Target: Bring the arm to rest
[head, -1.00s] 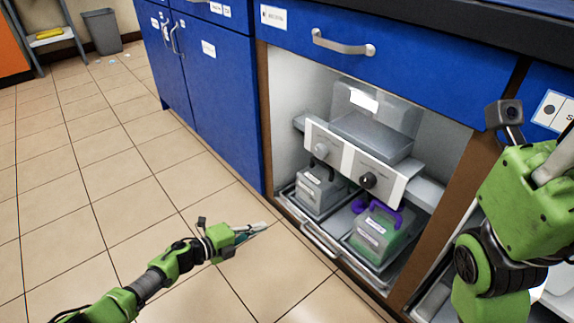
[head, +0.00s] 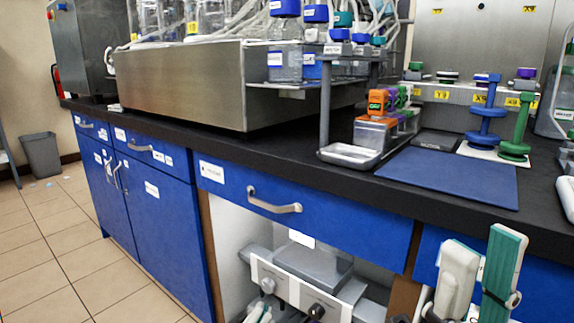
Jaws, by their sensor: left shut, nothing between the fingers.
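My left gripper (head: 258,312) shows only as pale fingertips at the bottom edge, in front of the open cabinet bay; its fingers are shut and nothing shows between them. The rest of the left arm is out of view. My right gripper (head: 484,252) stands upright at the lower right, in front of the blue cabinet front. Its pale finger and its green-padded finger are apart, with nothing seen between them.
A blue drawer with a grey handle (head: 274,203) sits above the bay with a white control panel (head: 292,288). The black counter (head: 280,155) holds a steel housing (head: 180,85), a small metal tray (head: 348,156), a blue mat (head: 450,178) and green and blue stands.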

